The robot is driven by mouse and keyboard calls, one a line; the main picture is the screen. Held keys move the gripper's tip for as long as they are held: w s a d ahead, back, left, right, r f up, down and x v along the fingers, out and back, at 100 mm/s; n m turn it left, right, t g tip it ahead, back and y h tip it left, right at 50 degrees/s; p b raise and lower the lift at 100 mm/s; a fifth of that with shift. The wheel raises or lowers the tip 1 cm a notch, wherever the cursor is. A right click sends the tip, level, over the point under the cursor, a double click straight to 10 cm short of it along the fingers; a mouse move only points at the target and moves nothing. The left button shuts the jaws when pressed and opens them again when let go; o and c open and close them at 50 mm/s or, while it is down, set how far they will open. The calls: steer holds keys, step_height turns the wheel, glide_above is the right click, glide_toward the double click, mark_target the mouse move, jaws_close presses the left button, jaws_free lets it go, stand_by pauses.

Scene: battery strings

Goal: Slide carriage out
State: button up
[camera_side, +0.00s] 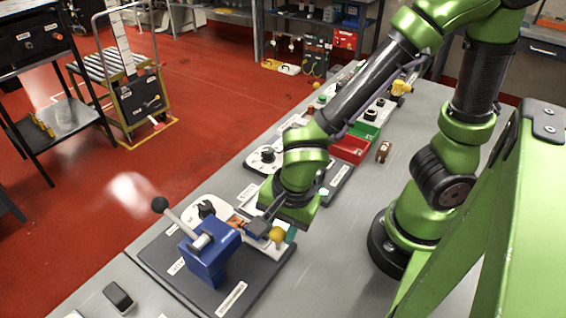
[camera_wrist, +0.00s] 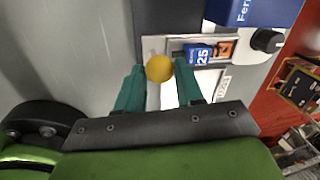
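A blue press (camera_side: 208,252) with a black-knobbed lever (camera_side: 178,219) stands on a dark base plate (camera_side: 263,275) in the side view. The pale carriage, carrying a blue block marked 25 (camera_wrist: 202,55) and an orange piece (camera_wrist: 224,50), lies beside the press. A yellow ball knob (camera_side: 277,234) is at the carriage's near end; it also shows in the wrist view (camera_wrist: 159,68). My gripper (camera_wrist: 159,76) has its teal fingers on either side of this knob. Whether they touch it cannot be told. The far part of the carriage is partly hidden by the press.
Black knobs on white panels (camera_side: 207,208) stand along the bench behind the press. A green bin (camera_side: 364,131) and a red bin (camera_side: 350,150) stand farther back. A small black device (camera_side: 118,297) lies at front left. The bare grey bench right of the base plate is clear.

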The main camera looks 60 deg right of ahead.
steer(key=o, duration=0.3)
steer(key=shift+o, duration=0.2)
steer(key=s+r, duration=0.3)
steer(key=r, duration=1.3)
steer(key=shift+d+r, duration=0.25)
steer(key=shift+d, duration=0.05)
steer(key=shift+s, duration=0.1)
steer(key=w+d+r+n+t+y, duration=0.1)
steer(key=w+d+n+t, duration=0.4)
steer(key=d+n, duration=0.6)
steer(key=shift+d+r+n+y, duration=0.15)
steer(key=shift+d+n+y, duration=0.2)
steer(key=shift+d, duration=0.25)
